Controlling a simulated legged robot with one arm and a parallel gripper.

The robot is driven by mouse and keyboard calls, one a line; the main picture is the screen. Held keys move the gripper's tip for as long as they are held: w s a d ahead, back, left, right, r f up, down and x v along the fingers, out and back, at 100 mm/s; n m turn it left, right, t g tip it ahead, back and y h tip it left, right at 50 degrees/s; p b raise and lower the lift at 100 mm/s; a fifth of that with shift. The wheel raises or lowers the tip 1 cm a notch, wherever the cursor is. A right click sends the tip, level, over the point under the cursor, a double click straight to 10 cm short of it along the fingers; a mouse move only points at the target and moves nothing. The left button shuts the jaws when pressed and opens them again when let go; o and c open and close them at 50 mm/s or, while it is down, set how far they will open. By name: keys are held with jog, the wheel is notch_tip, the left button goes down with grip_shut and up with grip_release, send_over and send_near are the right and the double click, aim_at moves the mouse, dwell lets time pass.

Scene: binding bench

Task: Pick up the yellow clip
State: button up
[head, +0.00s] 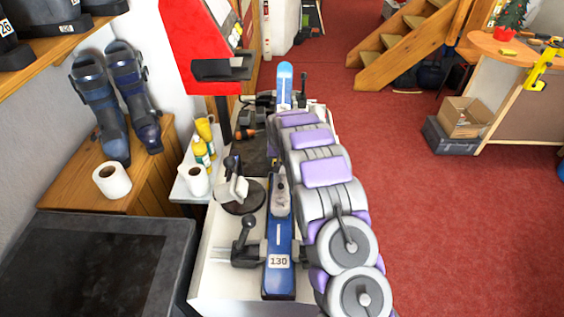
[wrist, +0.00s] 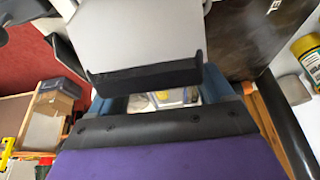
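A yellow clip-like piece (head: 541,70) hangs at the edge of the round-topped counter at the far right of the head view. A yellow piece (wrist: 7,150) also shows at the left edge of the wrist view. My gripper (wrist: 160,100) is open, with a grey jaw above and a purple one below, both black-edged. Nothing is seen held. In the head view my arm reaches forward along the bench, and its fingertips cannot be made out.
A blue ski marked 130 (head: 279,240) lies along the white bench, beside my arm. Ski boots (head: 97,100) and a paper roll (head: 112,180) stand on the wooden cabinet at left. A cardboard box (head: 465,117) sits near the counter. Red carpet (head: 430,220) at right is clear.

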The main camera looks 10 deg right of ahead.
jog(key=shift+a, duration=0.1)
jog(key=c, duration=0.5)
jog(key=shift+o, duration=0.2)
notch_tip(320, 180, up, 10)
jog(key=shift+r+p, duration=0.25)
jog(key=shift+p, duration=0.5)
jog(key=shift+r+p, duration=0.85)
jog(key=shift+r, duration=1.9)
